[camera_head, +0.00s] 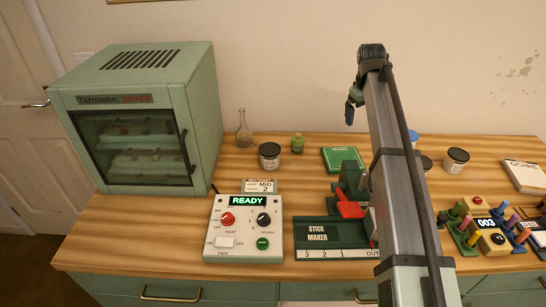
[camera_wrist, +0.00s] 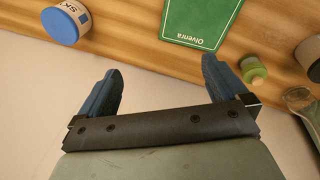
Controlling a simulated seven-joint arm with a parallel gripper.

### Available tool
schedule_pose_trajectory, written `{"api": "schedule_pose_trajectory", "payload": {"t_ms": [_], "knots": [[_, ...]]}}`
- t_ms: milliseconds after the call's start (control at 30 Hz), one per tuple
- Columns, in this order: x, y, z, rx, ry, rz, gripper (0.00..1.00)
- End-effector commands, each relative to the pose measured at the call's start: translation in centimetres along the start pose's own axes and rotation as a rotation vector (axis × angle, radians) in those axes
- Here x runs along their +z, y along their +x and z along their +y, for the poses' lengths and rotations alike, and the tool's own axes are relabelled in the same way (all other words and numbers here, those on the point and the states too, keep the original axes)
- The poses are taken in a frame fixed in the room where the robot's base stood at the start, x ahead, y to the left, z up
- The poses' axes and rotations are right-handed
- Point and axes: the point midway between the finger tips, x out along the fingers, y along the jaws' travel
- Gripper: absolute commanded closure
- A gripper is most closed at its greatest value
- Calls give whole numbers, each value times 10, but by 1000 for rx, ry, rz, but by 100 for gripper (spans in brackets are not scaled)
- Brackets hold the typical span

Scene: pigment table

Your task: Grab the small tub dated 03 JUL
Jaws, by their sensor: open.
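Several small tubs stand on the wooden table, and no date on any is legible. One dark-lidded tub with a pale label (camera_head: 270,155) is left of centre in the head view. Another dark-lidded tub (camera_head: 456,160) stands to the right of my arm. A third tub (camera_head: 427,163) is partly hidden behind my arm. A blue-lidded tub (camera_head: 413,136) also shows partly behind it, and in the wrist view a blue-lidded tub (camera_wrist: 66,22) is at top left. My gripper (camera_head: 351,105) is raised above the table's back; its blue fingers (camera_wrist: 162,65) are open and empty.
A green book (camera_wrist: 200,22) and a small green bottle (camera_wrist: 253,70) lie beyond the fingers. The dryer (camera_head: 135,115), control box (camera_head: 245,228) and stick maker (camera_head: 332,235) occupy the left and front. Peg blocks (camera_head: 490,240) crowd the right.

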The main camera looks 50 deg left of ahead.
Motion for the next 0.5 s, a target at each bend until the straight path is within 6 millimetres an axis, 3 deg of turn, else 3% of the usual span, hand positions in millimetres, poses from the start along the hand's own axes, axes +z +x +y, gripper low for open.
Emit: {"api": "schedule_pose_trajectory", "payload": {"t_ms": [33, 200, 500], "knots": [[-13, -4, -23, -17, -36, -3, 0], [-44, -16, -94, -76, -147, -20, 0], [-82, -42, -219, -170, -340, -54, 0]]}}
